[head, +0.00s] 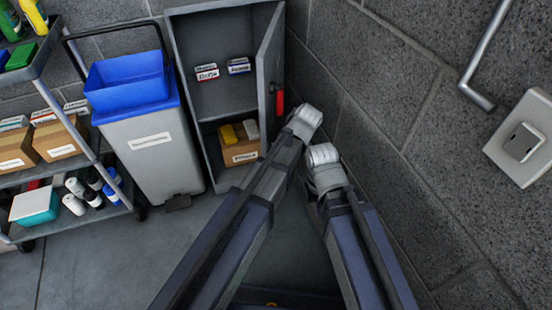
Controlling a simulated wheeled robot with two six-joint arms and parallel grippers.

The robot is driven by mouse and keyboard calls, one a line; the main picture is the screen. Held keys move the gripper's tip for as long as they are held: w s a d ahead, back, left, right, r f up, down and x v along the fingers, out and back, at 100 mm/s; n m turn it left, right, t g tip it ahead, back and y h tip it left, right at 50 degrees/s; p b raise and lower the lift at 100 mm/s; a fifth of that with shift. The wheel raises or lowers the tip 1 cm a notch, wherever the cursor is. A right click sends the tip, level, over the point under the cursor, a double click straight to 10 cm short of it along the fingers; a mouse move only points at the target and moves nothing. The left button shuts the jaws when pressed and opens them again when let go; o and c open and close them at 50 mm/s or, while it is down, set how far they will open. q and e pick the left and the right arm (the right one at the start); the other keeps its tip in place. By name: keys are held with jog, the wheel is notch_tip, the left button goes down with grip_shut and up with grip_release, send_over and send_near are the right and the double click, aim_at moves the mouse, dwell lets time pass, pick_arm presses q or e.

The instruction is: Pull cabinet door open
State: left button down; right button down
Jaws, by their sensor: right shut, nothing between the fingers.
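The grey cabinet (178,60) stands in the corner against the brick wall. Its door (268,65), hinged on the right, stands wide open. The red handle (279,98) is on the door's right-hand face, near its edge. My right gripper (322,156) is to the right of and below the handle, apart from it, close to the right wall. It is shut and empty; its fingertips are hard to make out. My left arm reaches up beside the door, and its white joint shows just below and right of the handle. I cannot see its fingers.
Inside the cabinet are small boxes (207,72) and a carton (240,152). A grey bin (150,150) with a blue top stands left of it. A loaded cart (92,152) is at the far left. A metal rail (480,65) and wall plate (530,130) are on the right wall.

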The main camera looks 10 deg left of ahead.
pick_arm(q)
jog(key=shift+s, duration=0.25)
jog(key=c, duration=1.1)
grip_release()
jog(key=shift+w, duration=0.1)
notch_tip(320, 180, up, 10)
jog(key=p, duration=1)
